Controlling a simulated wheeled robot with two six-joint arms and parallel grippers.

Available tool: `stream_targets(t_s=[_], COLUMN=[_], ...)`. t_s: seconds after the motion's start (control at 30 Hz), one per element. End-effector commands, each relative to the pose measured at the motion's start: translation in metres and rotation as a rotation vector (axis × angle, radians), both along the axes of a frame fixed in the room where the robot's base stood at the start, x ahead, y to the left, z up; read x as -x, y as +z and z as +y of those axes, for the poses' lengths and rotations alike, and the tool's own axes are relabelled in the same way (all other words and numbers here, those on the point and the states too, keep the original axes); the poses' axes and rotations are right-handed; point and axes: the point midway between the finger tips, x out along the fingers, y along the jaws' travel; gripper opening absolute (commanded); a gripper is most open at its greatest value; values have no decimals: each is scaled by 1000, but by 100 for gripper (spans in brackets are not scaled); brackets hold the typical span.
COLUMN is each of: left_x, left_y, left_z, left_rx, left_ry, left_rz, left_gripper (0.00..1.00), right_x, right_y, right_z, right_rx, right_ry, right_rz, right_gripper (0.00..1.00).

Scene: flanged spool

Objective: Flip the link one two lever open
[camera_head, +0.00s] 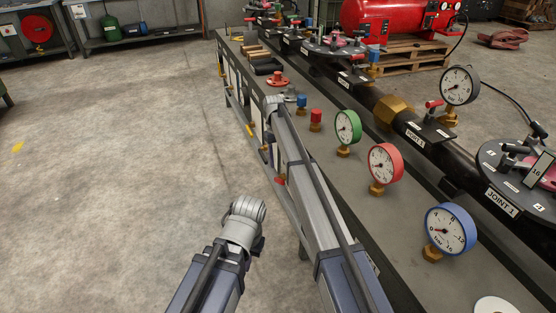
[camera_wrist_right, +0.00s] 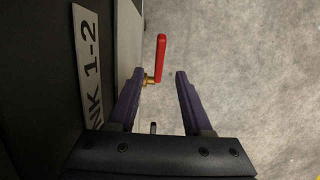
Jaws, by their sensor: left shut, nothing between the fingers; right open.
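The link one two lever (camera_wrist_right: 161,58) is a slim red handle on a brass stem in the right wrist view. It sticks out from the bench side beside a white plate (camera_wrist_right: 94,55) partly readable as "NK 1-2". It lies along the picture's vertical. My right gripper (camera_wrist_right: 159,73) is open, with one finger on each side of the handle's line. The stem shows near the left fingertip; I cannot tell whether they touch. In the head view the right gripper is hidden behind its arm. My left gripper (camera_head: 256,244) is low, left of the bench; its fingers are barely visible.
The long grey bench (camera_head: 335,190) carries green (camera_head: 347,126), red (camera_head: 385,163) and blue (camera_head: 450,229) gauges. A black pipe (camera_head: 440,155) runs behind them. A small red piece (camera_head: 280,180) shows at the bench side. The concrete floor (camera_head: 110,170) to the left is clear.

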Motion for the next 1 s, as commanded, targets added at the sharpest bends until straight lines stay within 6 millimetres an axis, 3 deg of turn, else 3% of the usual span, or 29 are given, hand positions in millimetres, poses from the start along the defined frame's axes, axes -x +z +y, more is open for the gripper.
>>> stream_targets(t_s=[0.33,0.5,0.7,1.0], left_x=[0,0,0,0], left_y=[-5,-16,-26,-29], left_z=[0,0,0,0], left_rx=[0,-1,-1,-1], left_ry=[0,-1,-3,-3], left_rz=[0,-1,-1,-1], left_gripper=[0,0,0,0], right_x=[9,32,48,49], right_y=[-7,-21,-24,-17], right_z=[-3,-8,-13,-14], right_rx=[-17,-85,-157,-192], right_ry=[2,8,9,5], right_rz=[-44,-235,-464,-593], right_gripper=[50,50,50,50])
